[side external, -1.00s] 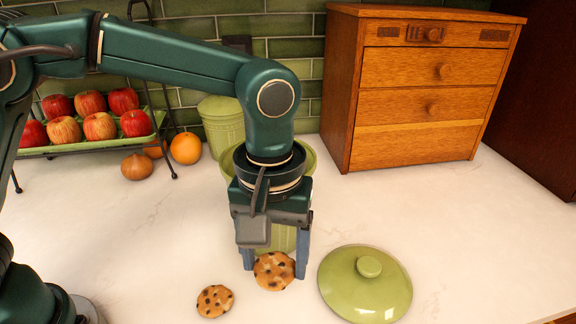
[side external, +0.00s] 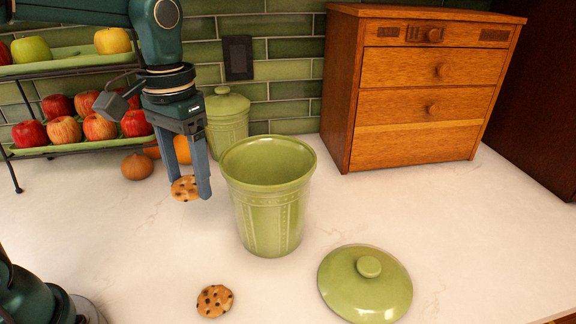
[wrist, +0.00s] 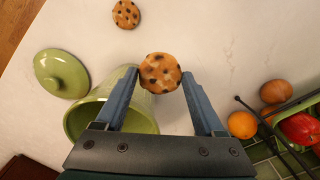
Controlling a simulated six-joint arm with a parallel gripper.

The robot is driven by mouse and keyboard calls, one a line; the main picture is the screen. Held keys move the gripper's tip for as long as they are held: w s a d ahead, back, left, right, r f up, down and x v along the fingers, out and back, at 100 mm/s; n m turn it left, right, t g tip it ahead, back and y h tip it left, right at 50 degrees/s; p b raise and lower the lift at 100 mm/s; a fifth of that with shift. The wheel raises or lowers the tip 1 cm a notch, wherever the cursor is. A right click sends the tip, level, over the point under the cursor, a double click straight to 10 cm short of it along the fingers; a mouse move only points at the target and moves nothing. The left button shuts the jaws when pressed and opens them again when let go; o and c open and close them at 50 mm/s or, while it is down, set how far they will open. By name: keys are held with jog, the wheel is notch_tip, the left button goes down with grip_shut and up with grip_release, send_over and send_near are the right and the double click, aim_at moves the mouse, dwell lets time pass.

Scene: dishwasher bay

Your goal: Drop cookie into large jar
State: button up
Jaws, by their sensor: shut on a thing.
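My gripper (side external: 189,188) is shut on a chocolate chip cookie (side external: 184,189), held between the two fingertips. In the side view it is to the left of the large green jar (side external: 268,219), with the cookie at about the height of the jar's upper part in the picture. The jar stands upright with its mouth open. Its green lid (side external: 366,283) lies on the counter to the right and in front. The wrist view shows the held cookie (wrist: 160,73) between the fingers, with the jar (wrist: 84,118) to the left, partly hidden by a finger.
A second cookie (side external: 214,300) lies on the counter in front. A smaller lidded green jar (side external: 228,123) stands behind the large one. A fruit rack (side external: 62,152) is at the left, with an orange (side external: 183,150) and onion (side external: 137,167) beside it. A wooden drawer cabinet (side external: 424,95) stands back right.

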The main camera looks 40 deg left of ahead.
aim_at(268, 178)
jog(key=shift+m, duration=0.3)
jog(key=a, duration=0.1)
jog(key=a+r, duration=0.1)
jog(key=s+a, duration=0.1)
jog(key=shift+a+r, duration=0.3)
jog(key=shift+w, duration=0.1)
jog(key=shift+w+d+r+m, duration=0.8)
jog(key=shift+w+d+m, duration=2.75)
jog(key=shift+w, duration=1.1)
notch_tip(268, 178, down, 10)
jog(key=m, duration=0.2)
jog(key=shift+w+d, duration=0.25)
jog(key=shift+w, duration=0.05)
jog(key=shift+f, duration=0.15)
jog(key=shift+f, duration=0.4)
